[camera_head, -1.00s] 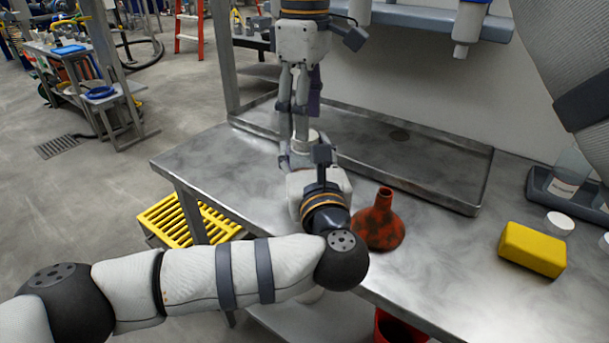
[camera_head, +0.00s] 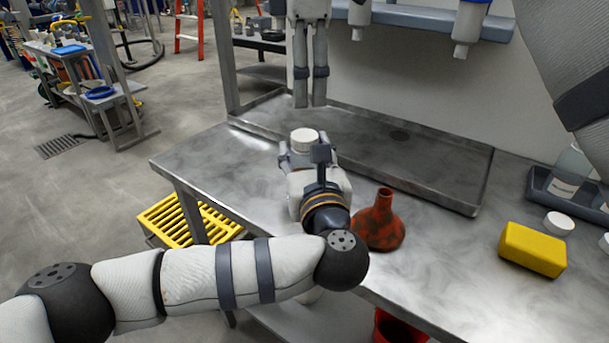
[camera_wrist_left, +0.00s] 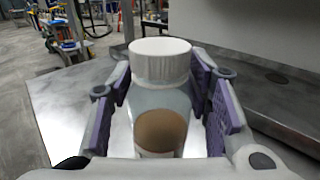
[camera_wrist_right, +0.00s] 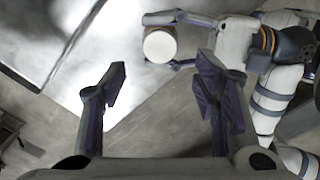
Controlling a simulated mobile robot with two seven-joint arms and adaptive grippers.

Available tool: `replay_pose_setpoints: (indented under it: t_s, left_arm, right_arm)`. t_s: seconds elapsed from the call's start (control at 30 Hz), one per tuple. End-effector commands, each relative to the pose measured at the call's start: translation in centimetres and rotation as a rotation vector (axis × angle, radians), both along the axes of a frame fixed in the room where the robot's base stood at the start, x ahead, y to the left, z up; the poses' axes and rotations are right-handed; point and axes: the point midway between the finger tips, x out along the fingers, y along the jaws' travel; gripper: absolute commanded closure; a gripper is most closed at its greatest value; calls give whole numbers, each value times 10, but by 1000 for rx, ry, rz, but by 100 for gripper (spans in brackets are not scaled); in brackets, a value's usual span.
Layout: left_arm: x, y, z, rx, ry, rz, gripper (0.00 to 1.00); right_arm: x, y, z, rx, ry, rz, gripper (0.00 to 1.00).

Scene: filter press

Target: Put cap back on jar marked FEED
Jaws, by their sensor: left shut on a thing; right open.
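A pale, see-through jar (camera_wrist_left: 165,103) stands between the purple pads of my left gripper (camera_wrist_left: 165,95), which is shut on it. A brownish round patch shows on the jar, and no marking is readable. A white ribbed cap (camera_wrist_left: 160,62) sits level on the jar's mouth. The cap also shows in the head view (camera_head: 303,140) and from above in the right wrist view (camera_wrist_right: 160,45). Whether it is screwed tight cannot be told. My right gripper (camera_head: 311,103) is open and empty, above and apart from the cap. Its spread fingers show in the right wrist view (camera_wrist_right: 160,85).
A red-brown flask (camera_head: 378,225) stands just right of my left gripper. A yellow block (camera_head: 532,250), a loose white cap (camera_head: 559,223) and a dark tray (camera_head: 540,185) with a bottle (camera_head: 570,170) lie further right. A raised-rim metal tray (camera_head: 440,165) lies behind.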

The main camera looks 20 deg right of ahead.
Motion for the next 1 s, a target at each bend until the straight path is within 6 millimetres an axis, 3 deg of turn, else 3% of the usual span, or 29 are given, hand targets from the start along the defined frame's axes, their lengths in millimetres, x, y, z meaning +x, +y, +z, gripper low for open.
replay_pose_setpoints:
  t_s: [0.17,0.6,1.0]
  left_arm:
    - [0,0,-1,1,2,1,100]
    - [0,0,-1,1,2,1,100]
    - [0,0,-1,1,2,1,100]
  right_arm:
    - [0,0,-5,-1,3,-2,45]
    - [0,0,-72,-1,2,-3,45]
    - [0,0,-81,0,0,-4,45]
